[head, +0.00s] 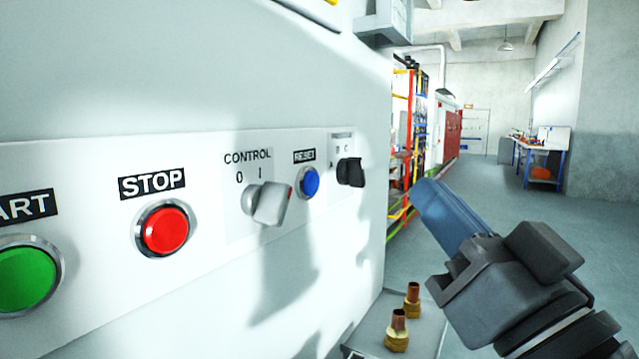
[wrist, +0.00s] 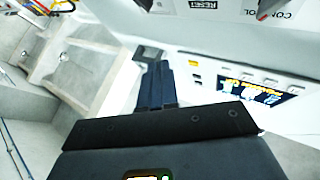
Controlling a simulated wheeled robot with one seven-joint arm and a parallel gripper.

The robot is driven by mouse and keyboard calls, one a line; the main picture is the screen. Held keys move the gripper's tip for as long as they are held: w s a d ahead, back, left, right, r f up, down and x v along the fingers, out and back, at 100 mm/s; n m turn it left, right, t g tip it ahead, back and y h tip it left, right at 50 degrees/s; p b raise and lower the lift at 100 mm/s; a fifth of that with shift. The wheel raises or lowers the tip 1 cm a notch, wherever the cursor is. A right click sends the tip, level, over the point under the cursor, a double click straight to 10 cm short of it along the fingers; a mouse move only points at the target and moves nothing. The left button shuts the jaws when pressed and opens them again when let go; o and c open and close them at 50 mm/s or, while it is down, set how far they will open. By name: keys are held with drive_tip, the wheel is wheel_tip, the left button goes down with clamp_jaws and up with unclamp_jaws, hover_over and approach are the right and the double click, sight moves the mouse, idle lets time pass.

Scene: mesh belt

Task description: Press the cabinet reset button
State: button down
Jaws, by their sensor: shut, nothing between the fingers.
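The blue reset button (head: 309,182) sits in a metal ring on the cabinet's control strip, under a black RESET label (head: 304,156). In the wrist view the RESET label (wrist: 207,5) shows at the top edge; the button itself cannot be made out there. My gripper (head: 425,192) is right of the button in the head view, apart from the panel, its fingers pointing up and left. In the wrist view its fingers (wrist: 160,75) are together and empty.
Left of the button are the grey CONTROL switch (head: 268,203), the red STOP button (head: 163,229) and the green START button (head: 25,277). A black selector knob (head: 351,172) is close on its right. Brass fittings (head: 398,332) stand below. Open floor lies to the right.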

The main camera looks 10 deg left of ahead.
sight(310, 183)
drive_tip(key=shift+a, duration=0.1)
drive_tip(key=w+a+p, duration=0.3)
drive_tip(key=a+p, duration=0.2)
drive_tip(key=a, duration=0.3)
idle(1.1)
drive_tip(key=shift+a, duration=0.2)
idle(1.0)
drive_tip(key=shift+w+a+p, duration=0.1)
drive_tip(key=shift+a+p, duration=0.15)
drive_tip(key=shift+p, duration=0.2)
drive_tip(key=shift+w+a+p, duration=0.2)
drive_tip(key=shift+a+p, duration=0.15)
drive_tip(key=shift+a, duration=0.1)
idle(0.6)
drive_tip(key=shift+d, duration=0.1)
drive_tip(key=shift+s+d+b, duration=0.35)
drive_tip(key=shift+d+b, duration=0.35)
